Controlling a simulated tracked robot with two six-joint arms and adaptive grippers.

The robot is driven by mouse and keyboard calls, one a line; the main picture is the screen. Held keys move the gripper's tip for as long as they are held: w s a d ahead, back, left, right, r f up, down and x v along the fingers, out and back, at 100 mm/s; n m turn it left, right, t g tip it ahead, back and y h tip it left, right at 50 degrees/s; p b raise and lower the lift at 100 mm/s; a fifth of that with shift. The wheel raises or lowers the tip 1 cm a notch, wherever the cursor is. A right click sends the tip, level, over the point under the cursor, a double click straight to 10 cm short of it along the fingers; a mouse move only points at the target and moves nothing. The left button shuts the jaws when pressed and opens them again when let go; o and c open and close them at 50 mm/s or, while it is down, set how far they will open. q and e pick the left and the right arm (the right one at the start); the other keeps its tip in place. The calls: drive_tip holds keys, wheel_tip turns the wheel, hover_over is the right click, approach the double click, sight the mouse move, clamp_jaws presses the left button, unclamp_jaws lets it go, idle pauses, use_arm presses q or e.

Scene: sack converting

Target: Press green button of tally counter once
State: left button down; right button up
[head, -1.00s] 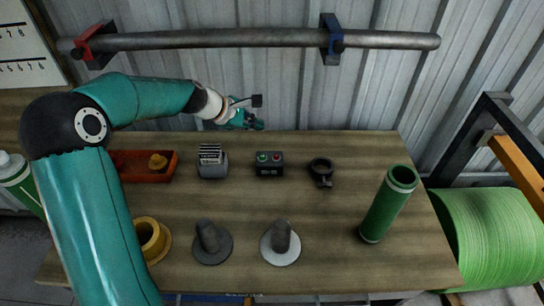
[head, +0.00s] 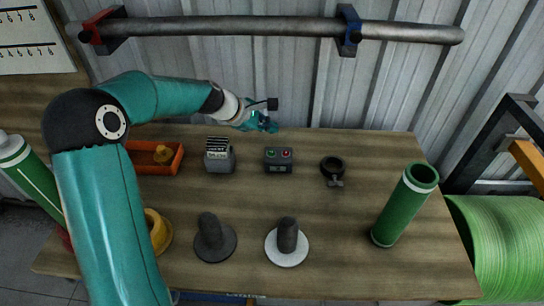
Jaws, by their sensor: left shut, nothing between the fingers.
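The tally counter (head: 278,160) is a small dark box on the back half of the wooden table. Its top carries a green button (head: 271,154) on the left and a red button (head: 285,154) on the right, with a small display on its front face. My left gripper (head: 268,125) is teal, shut and empty. It appears in the picture just above and slightly left of the counter, apart from it, and neither button is covered. My right gripper is not in view.
A grey slotted block (head: 219,156) stands left of the counter, and a black ring clamp (head: 333,168) lies right of it. An orange-red tray (head: 176,165), two cone-shaped pieces (head: 213,240) and a green cylinder (head: 403,207) are also on the table. A pipe (head: 240,29) runs along the wall.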

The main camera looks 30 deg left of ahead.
sight(270, 153)
use_arm(q)
wheel_tip(270, 153, down, 6)
drive_tip(key=b, duration=0.5)
drive_tip(key=shift+w+f, duration=0.1)
drive_tip(key=shift+f, duration=0.15)
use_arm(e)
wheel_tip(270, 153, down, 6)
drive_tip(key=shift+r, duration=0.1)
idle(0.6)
use_arm(q)
drive_tip(key=shift+f+b, duration=0.3)
drive_tip(key=shift+f, duration=0.05)
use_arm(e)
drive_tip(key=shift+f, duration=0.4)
use_arm(q)
drive_tip(key=shift+f+b, duration=0.4)
drive_tip(key=shift+f, duration=0.05)
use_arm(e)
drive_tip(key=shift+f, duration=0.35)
use_arm(q)
drive_tip(key=shift+r, duration=0.15)
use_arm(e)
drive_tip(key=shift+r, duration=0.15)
use_arm(q)
drive_tip(key=shift+r+p, duration=0.75)
drive_tip(key=shift+p, duration=0.15)
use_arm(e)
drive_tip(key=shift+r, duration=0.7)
